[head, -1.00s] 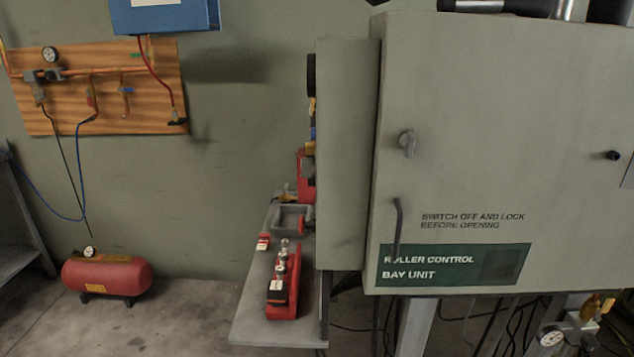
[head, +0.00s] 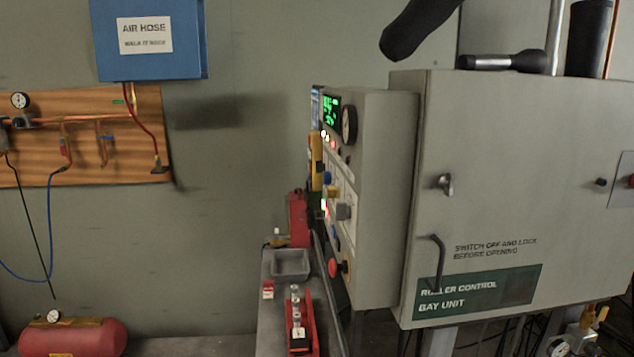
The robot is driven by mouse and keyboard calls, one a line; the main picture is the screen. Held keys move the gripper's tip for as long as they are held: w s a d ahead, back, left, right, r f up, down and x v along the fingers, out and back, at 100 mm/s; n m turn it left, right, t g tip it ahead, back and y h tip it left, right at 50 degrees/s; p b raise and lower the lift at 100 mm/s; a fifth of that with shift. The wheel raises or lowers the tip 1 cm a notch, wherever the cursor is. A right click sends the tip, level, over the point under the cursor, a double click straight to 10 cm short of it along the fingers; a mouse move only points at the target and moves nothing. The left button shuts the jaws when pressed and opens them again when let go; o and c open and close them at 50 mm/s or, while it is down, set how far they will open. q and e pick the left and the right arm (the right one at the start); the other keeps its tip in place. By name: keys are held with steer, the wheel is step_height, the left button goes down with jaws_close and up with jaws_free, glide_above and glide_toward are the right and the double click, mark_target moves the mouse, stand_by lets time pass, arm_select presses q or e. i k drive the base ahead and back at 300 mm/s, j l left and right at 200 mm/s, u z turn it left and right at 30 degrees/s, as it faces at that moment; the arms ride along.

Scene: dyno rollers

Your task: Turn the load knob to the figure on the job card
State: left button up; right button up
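The control cabinet (head: 384,200) stands right of centre, and its control face shows at a steep slant on its left side. That face carries a green lit display (head: 331,109), a round dial (head: 349,125), a grey knob-like part (head: 343,211) and a red button (head: 333,268). The labels there are too small and slanted to read, so I cannot tell which control is the load knob or where it points. I cannot make out a job card or its figure. Neither of my grippers is in view.
A narrow grey bench (head: 270,325) below the control face holds a grey tray (head: 291,263) and a red tool holder (head: 301,325). A blue air hose box (head: 150,40) hangs on the wall. A red air tank (head: 75,338) lies at lower left.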

mark_target(327, 178)
steer(key=j+z, duration=0.1)
steer(key=j, duration=0.2)
steer(key=k+j+z, duration=0.15)
steer(key=j, duration=0.15)
steer(key=i+j+z, duration=0.25)
steer(key=j, duration=0.45)
steer(key=i+j+z, duration=0.25)
steer(key=j, duration=0.5)
steer(key=i+j+z, duration=0.1)
steer(key=j+z, duration=0.15)
steer(key=j, duration=0.55)
steer(key=j+z, duration=0.25)
steer(key=j, duration=0.55)
